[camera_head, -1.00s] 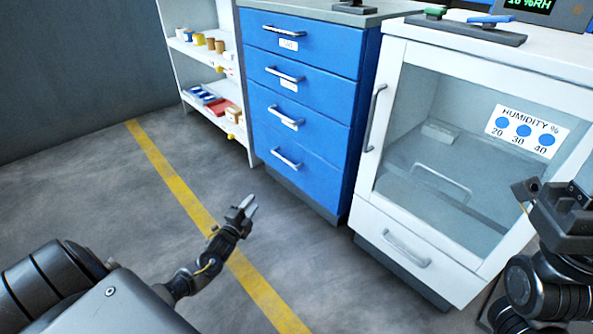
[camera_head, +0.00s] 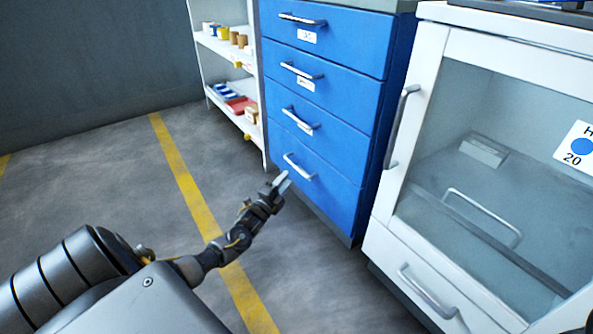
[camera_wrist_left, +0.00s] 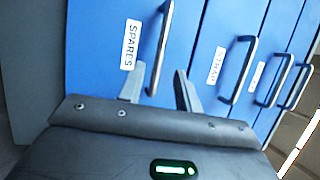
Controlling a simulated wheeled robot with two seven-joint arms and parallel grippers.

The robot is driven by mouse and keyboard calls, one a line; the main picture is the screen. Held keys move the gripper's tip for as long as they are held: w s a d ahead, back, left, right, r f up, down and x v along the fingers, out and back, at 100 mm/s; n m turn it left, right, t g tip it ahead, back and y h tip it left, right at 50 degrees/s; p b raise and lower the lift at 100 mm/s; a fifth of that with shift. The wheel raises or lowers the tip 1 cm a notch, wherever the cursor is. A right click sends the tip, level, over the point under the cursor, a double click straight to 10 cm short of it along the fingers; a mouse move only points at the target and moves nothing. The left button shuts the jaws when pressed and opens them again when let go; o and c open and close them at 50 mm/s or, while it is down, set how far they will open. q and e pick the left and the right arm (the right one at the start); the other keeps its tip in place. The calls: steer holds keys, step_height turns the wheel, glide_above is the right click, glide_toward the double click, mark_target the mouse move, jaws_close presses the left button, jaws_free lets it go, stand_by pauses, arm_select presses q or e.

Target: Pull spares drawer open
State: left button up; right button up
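The blue drawer cabinet (camera_head: 320,115) has several closed drawers with bar handles. In the left wrist view the spares drawer (camera_wrist_left: 98,60) carries a white label (camera_wrist_left: 131,44) reading SPARES beside its silver handle (camera_wrist_left: 162,45); it appears to be the bottom drawer (camera_head: 325,190) in the head view. My left gripper (camera_head: 280,181) is just in front of that drawer, below its handle (camera_head: 299,167). In the left wrist view the left gripper (camera_wrist_left: 159,72) is open, its fingers on either side of the handle's line. I cannot tell whether they touch it. My right gripper is out of view.
A white glass-fronted cabinet (camera_head: 402,215) stands close on the right. White shelves (camera_head: 228,55) with small goods stand left of the drawers. The strap drawer's label (camera_wrist_left: 216,66) is beside the spares drawer in the wrist view. Floor with a yellow line (camera_head: 190,190) is clear.

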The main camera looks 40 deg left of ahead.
mark_target(296, 166)
arm_select(q)
steer(key=w+b, duration=0.1)
steer(key=w, duration=0.1)
steer(key=w+r+b, duration=0.1)
steer(key=w, duration=0.2)
steer(key=w+a+b, duration=0.1)
steer(key=w, duration=0.1)
steer(key=shift+w+r+b, duration=0.15)
steer(key=shift+w+b, duration=0.2)
jaws_close()
